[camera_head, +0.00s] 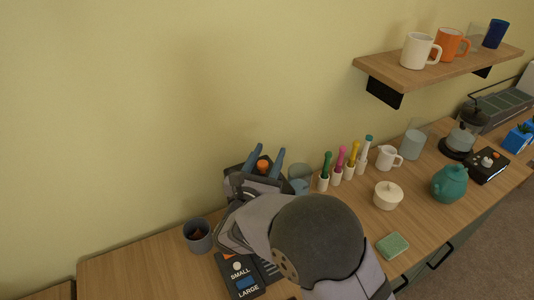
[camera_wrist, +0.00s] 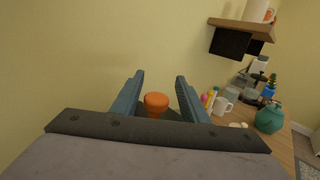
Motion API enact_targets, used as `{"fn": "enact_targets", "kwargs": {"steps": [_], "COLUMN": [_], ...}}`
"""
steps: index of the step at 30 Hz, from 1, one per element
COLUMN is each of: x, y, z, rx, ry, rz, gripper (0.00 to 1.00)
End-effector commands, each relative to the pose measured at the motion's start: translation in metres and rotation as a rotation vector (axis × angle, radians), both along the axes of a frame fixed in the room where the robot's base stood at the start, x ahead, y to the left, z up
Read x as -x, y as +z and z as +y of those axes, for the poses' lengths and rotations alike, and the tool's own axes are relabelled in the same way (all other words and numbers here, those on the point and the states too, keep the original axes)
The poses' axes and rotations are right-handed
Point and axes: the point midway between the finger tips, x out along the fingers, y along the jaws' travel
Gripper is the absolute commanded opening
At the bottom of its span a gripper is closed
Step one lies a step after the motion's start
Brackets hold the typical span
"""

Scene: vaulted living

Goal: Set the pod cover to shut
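The coffee machine (camera_head: 233,268), with a dark front panel marked SMALL and LARGE, stands on the counter at the lower middle of the head view, largely hidden by my arm. My gripper (camera_head: 266,152) points away toward the wall, its two blue fingers spread apart. An orange round knob (camera_head: 263,166) shows between the fingers. In the wrist view, the knob (camera_wrist: 156,101) lies between the fingers of my gripper (camera_wrist: 160,76), with clear gaps on both sides. I cannot tell whether the knob belongs to the pod cover. The cover itself and its angle are hidden.
A dark cup (camera_head: 198,237) stands left of the machine. Colored-handled tools (camera_head: 350,158) in white holders, a small white pitcher (camera_head: 388,158), a lidded white pot (camera_head: 387,196), a green sponge (camera_head: 392,245) and a teal teapot (camera_head: 450,183) stand right. A wall shelf (camera_head: 430,72) holds mugs.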

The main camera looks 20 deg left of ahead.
Motion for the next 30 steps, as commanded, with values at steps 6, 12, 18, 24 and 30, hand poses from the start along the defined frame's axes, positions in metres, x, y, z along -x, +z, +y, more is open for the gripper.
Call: {"fn": "enact_targets", "kwargs": {"steps": [6, 12, 18, 24, 30], "x": [0.0, 0.007, 0.032, 0.059, 0.072], "y": [0.001, 0.0, -0.001, -0.001, 0.001], "z": [0.001, 0.002, 0.002, 0.002, 0.001], "rx": [-0.002, -0.003, -0.003, -0.003, -0.002], "ry": [0.002, 0.004, 0.006, 0.005, 0.002], "rz": [-0.002, -0.002, -0.003, -0.003, -0.002], "gripper": [0.4, 0.4, 0.4, 0.4, 0.4]}}
